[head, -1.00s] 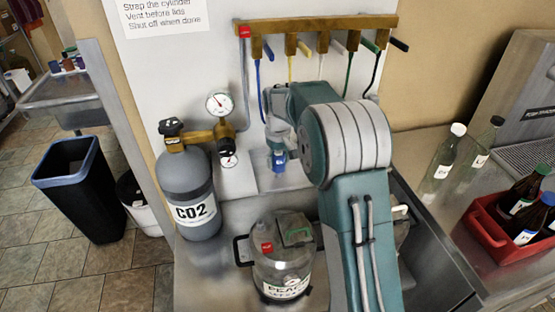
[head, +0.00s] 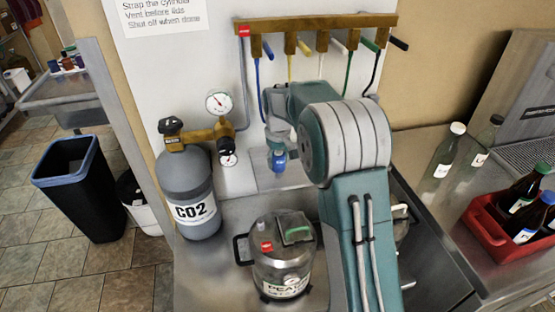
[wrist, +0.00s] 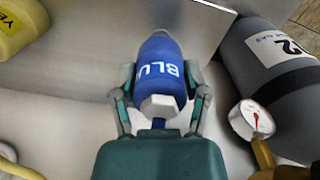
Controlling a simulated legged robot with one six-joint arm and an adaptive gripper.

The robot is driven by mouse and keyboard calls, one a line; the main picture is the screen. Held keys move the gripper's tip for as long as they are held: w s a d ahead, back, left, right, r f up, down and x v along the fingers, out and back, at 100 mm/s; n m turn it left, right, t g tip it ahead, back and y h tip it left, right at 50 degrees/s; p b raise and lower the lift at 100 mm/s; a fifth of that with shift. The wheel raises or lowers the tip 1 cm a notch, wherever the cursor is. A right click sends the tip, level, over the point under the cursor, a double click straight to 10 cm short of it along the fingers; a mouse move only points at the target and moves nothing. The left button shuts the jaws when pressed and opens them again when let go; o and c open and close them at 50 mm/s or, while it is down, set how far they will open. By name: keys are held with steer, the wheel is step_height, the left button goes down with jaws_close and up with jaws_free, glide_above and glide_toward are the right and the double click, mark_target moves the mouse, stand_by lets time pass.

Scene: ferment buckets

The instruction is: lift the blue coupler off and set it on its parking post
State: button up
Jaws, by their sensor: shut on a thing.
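The blue coupler (wrist: 160,72) is a rounded blue piece with white lettering and a pale hex fitting. My gripper (wrist: 160,95) is shut on it, with one finger on each side, in the wrist view. In the head view the coupler (head: 278,160) hangs under my gripper (head: 279,148), in front of the back wall panel and right of the gas cylinder. A blue hose (head: 259,85) runs down from the wooden rail toward it. I cannot pick out the parking post. My arm hides part of the counter behind it.
A grey CO2 cylinder (head: 188,190) with a gauge (head: 219,103) stands left of the coupler. A steel lidded pot (head: 283,255) stands in front. A yellow coupler (wrist: 20,28) is at the wrist view's upper left. A red bottle crate (head: 500,225) is at right.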

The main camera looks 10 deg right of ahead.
mark_target(278, 152)
steer(key=shift+f, duration=1.45)
stand_by(2.0)
steer(key=o, duration=1.4)
steer(key=shift+c, duration=0.2)
steer(key=shift+r, duration=0.1)
steer(key=shift+r, duration=3.65)
